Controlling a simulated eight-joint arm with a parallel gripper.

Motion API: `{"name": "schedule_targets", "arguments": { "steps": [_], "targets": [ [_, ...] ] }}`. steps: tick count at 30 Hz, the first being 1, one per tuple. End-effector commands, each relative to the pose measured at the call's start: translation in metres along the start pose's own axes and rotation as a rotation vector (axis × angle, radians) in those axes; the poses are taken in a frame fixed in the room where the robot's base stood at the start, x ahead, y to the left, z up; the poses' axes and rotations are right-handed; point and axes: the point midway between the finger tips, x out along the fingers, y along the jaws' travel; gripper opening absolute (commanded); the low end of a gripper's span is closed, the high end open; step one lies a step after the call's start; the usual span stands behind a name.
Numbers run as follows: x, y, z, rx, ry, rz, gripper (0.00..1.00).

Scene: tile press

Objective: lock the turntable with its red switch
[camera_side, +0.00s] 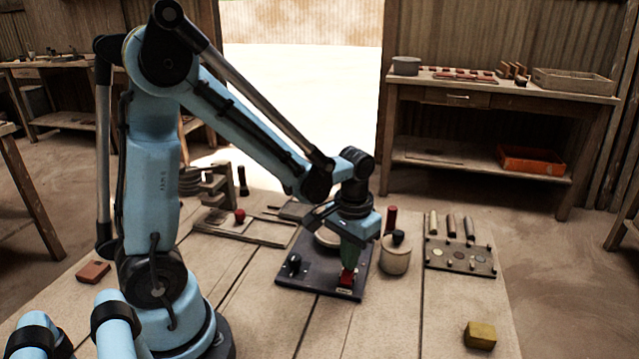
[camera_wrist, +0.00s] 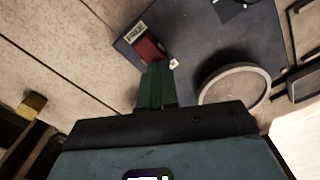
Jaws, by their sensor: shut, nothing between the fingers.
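The turntable's dark base board (camera_side: 318,280) lies on the wooden table, with its pale round disc (camera_side: 326,239) partly hidden behind my gripper. In the wrist view the disc's pale rim (camera_wrist: 207,92) is to the right of my fingers. The red switch (camera_side: 346,281) is at the board's near right corner; it also shows in the wrist view (camera_wrist: 149,48). A small label beside it seems to read FREE (camera_wrist: 135,32). My gripper (camera_side: 348,267) points down, its green fingers shut and empty, tips right at the switch (camera_wrist: 157,66). I cannot tell whether they touch it.
A black knob (camera_side: 294,261) stands on the board's left side. A yellow block (camera_side: 480,334) lies at the front right. The table in front of the turntable is clear.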

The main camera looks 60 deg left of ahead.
Motion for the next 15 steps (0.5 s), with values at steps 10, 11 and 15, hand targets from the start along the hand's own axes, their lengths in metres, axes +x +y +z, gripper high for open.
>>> {"name": "schedule_targets", "arguments": {
  "steps": [10, 11, 15],
  "targets": [
    [0.0050, 0.0000, 0.0000, 0.000, 0.000, 0.000, 0.00],
    [0.0054, 0.0000, 0.0000, 0.000, 0.000, 0.000, 0.00],
    [0.0072, 0.0001, 0.0001, 0.000, 0.000, 0.000, 0.00]
  ]
}}
